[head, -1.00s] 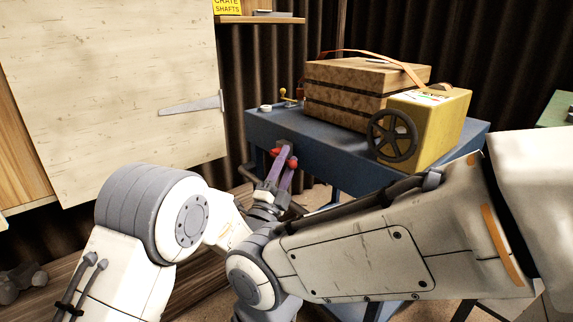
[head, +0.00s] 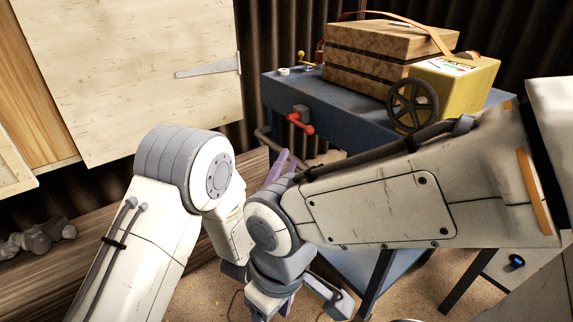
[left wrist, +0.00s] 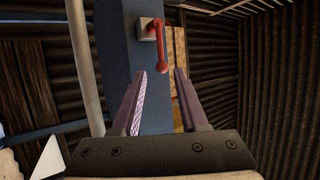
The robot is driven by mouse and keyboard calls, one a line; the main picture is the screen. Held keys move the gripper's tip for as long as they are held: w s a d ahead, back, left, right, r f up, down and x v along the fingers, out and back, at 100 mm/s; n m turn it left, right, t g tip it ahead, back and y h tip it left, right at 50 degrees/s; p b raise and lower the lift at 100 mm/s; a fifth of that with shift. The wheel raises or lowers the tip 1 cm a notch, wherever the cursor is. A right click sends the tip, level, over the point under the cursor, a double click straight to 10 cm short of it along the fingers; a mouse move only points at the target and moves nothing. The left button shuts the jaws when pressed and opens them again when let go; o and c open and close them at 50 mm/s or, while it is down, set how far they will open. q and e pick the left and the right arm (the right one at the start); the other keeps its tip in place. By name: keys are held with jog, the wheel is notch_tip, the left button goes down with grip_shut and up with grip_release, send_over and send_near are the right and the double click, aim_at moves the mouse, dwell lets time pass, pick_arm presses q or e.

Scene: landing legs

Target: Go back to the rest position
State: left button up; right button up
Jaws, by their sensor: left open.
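My left gripper (head: 280,168) shows in the head view as purple fingers, partly hidden behind the white forearm that comes in from the right. In the left wrist view its two fingers (left wrist: 160,74) are apart with nothing between them. The red lever (head: 300,122) on the blue table's near side is just beyond the fingertips and looks clear of them. It also shows in the left wrist view (left wrist: 161,50), hanging from its pale block. Below my right forearm is a grey wrist part with a bit of purple; the right jaws are not clear.
The blue table (head: 290,95) carries a wooden crate (head: 385,45) with an orange strap and a yellow box (head: 460,85) with a dark handwheel (head: 413,105). A pale wooden panel (head: 150,80) with a metal hinge stands at left. Floor shows below the table.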

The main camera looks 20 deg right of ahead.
pick_arm(q)
jog(key=s+a+f+n+g+y+p, duration=0.1)
jog(key=s+a+n+g+y+p, duration=0.1)
jog(key=s+a+n+g+y, duration=0.55)
jog(key=s+a+f+n+g+y+p, duration=0.1)
jog(key=s+a+n+g+y, duration=0.3)
jog(key=s, duration=0.7)
jog(key=s+a+n+g+y+p, duration=0.2)
jog(key=s+a+n+g+y, duration=0.3)
jog(key=s+a, duration=0.4)
notch_tip(320, 180, up, 38)
jog(key=d+g+p, duration=0.1)
jog(key=p, duration=3.6)
jog(key=shift+s+d+f+h, duration=0.2)
jog(key=shift+s+f+h, duration=0.05)
jog(key=shift+s+h, duration=0.2)
